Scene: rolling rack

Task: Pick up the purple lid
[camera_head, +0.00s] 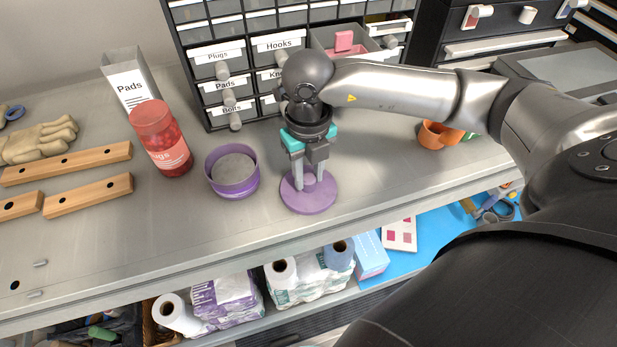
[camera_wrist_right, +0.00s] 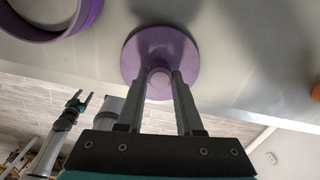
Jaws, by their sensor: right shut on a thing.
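The purple lid (camera_head: 308,199) is a flat round disc with a small knob in its middle. It is at the grey shelf surface, right of the purple round container (camera_head: 233,171). My right gripper (camera_head: 307,178) points down over the lid and is shut on its knob. In the right wrist view the lid (camera_wrist_right: 160,52) shows with its knob between the fingertips of my right gripper (camera_wrist_right: 159,75). I cannot tell whether the lid touches the surface. My left gripper is not seen in the head view; a small gripper shape shows at the left of the right wrist view (camera_wrist_right: 77,103).
A red jar (camera_head: 160,140) and a Pads box (camera_head: 130,82) stand left of the container. Wooden bars and gloves (camera_head: 40,141) lie further left. Labelled drawers (camera_head: 222,60) stand behind. An orange cup (camera_head: 437,136) is at right.

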